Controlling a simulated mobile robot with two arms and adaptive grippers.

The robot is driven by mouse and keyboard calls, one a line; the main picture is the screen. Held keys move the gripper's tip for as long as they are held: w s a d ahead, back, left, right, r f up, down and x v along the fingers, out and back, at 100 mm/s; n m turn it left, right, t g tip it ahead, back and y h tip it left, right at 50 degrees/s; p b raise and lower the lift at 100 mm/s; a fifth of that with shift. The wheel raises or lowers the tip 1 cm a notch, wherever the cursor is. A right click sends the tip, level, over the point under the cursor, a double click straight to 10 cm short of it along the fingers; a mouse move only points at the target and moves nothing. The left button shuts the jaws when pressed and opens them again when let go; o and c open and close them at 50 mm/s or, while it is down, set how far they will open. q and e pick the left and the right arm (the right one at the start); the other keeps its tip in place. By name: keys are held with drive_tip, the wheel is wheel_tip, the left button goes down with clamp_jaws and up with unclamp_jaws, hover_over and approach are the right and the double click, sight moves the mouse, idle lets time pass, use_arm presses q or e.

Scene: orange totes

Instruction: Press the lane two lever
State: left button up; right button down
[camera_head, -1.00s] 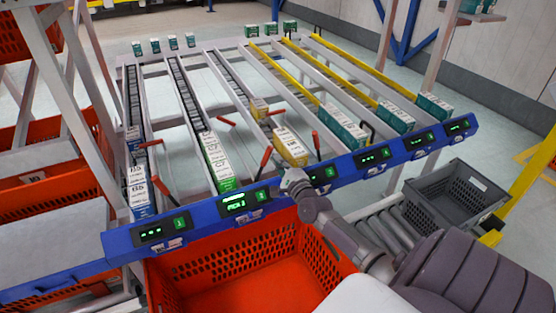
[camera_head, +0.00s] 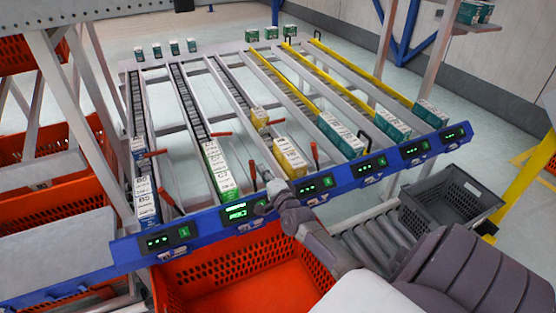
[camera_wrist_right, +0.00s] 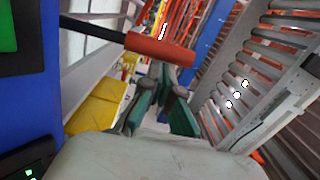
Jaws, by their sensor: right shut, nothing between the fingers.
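The lane two lever, with a red handle (camera_head: 253,175), stands at the front of the rack, right of the green-and-white boxes (camera_head: 218,168) in lane two. In the wrist view its red handle (camera_wrist_right: 160,49) on a black rod lies across the upper middle. My right gripper (camera_head: 264,175) is shut and empty, just right of the lever in the head view. In the wrist view the gripper's green-padded fingers (camera_wrist_right: 163,88) are close below the handle; I cannot tell if they touch. The lane two display (camera_head: 238,212) is lit green on the blue rail (camera_head: 205,226). My left gripper is out of view.
Yellow boxes (camera_head: 290,158) stand in the lane to the right, with another red lever (camera_head: 315,155) beside them. An orange tote (camera_head: 255,262) is below the rail. A grey crate (camera_head: 450,197) and a roller conveyor (camera_head: 372,238) are at the right.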

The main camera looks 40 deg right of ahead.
drive_tip(key=shift+w+a+r+n, duration=0.1)
drive_tip(key=shift+w+a+n, duration=0.1)
drive_tip(key=shift+a+n, duration=0.5)
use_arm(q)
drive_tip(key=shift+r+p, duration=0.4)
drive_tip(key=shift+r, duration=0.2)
use_arm(e)
drive_tip(key=shift+w+a, duration=0.2)
drive_tip(key=shift+a, duration=0.35)
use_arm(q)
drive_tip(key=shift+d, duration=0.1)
use_arm(e)
drive_tip(key=shift+a, duration=0.1)
